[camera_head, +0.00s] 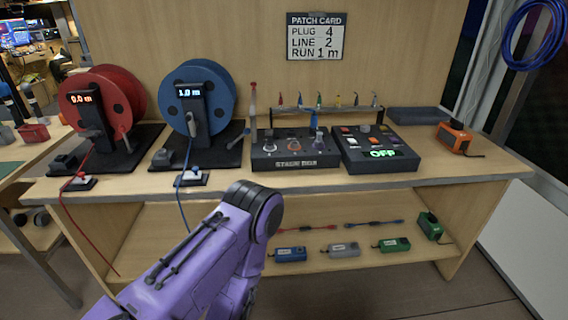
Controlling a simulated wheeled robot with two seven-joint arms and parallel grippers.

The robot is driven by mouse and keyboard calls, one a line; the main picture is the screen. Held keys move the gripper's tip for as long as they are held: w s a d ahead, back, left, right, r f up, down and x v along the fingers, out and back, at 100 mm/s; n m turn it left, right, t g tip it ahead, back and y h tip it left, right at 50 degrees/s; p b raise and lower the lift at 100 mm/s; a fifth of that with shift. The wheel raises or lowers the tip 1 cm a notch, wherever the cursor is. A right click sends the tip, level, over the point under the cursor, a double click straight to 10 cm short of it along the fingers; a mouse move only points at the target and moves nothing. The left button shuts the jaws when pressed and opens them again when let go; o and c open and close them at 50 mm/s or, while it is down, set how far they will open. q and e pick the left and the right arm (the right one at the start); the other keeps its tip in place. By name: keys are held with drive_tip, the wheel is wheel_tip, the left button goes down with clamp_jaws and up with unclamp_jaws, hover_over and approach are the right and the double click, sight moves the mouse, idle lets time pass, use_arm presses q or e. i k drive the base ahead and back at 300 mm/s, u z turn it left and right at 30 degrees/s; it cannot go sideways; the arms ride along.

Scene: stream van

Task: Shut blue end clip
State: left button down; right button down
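The blue end clip (192,177) is a small pale block on a dark base at the front edge of the bench, in front of the blue reel (222,92). A blue part shows on top of it; I cannot tell whether it is open or shut. The blue cable (183,208) runs from the reel to the clip and hangs over the bench edge. The blue reel's display reads 1.0 m. One purple arm of mine reaches up from the lower left, its bent joint just right of and below the clip. Neither gripper is visible.
A red reel (128,88) reading 0.0 m and its red clip (78,183) stand to the left. The stage box (297,160) and a control box (377,160) showing OFF stand to the right. The lower shelf (370,266) holds small coloured boxes and cables.

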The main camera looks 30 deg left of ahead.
sight(195, 175)
drive_tip(key=z, duration=0.35)
drive_tip(key=i, duration=0.95)
drive_tip(key=u, duration=1.5)
